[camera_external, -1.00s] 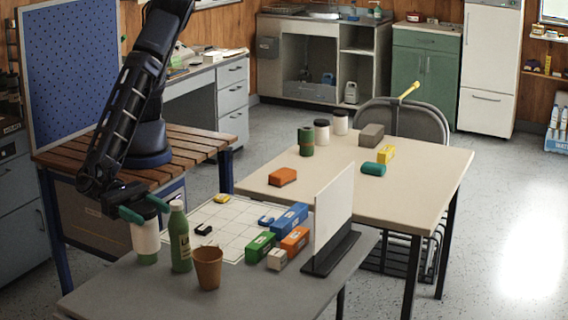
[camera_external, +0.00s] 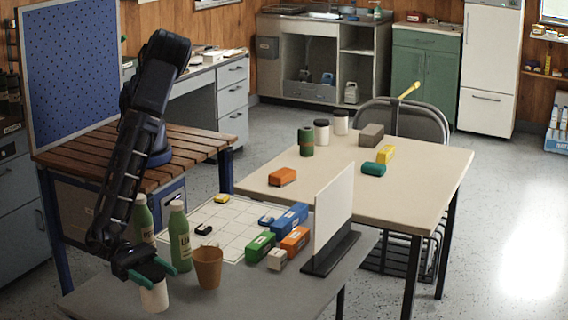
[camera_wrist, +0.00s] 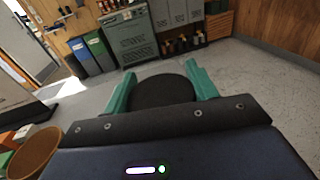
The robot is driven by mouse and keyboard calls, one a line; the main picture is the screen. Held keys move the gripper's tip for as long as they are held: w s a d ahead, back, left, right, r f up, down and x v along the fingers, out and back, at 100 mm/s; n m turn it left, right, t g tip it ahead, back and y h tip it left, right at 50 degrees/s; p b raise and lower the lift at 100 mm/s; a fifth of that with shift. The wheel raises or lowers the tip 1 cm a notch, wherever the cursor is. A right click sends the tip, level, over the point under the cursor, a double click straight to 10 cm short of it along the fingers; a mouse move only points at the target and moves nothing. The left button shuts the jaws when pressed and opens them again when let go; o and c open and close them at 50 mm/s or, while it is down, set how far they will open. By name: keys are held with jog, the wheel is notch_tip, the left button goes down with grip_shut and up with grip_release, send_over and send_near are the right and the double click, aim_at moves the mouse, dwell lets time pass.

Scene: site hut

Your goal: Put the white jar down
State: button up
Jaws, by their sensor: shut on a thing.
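The white jar (camera_external: 155,297) is in my gripper (camera_external: 156,272) over the front left part of the grey table (camera_external: 235,301). It looks upright. I cannot tell whether its base touches the table top. In the wrist view its dark lid (camera_wrist: 165,91) sits between the two green fingers of my gripper (camera_wrist: 160,75), which is shut on it. The fingers and wrist hide the upper part of the jar in the external view.
Two green bottles (camera_external: 180,238) (camera_external: 144,219) stand behind the jar, and a brown cup (camera_external: 208,268) stands to its right. A white board (camera_external: 333,221) on a dark stand is further right. The table front between cup and stand is clear.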

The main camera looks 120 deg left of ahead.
aim_at(161, 292)
jog(key=shift+f, duration=2.05)
jog(key=o, duration=1.7)
jog(key=shift+f, duration=0.15)
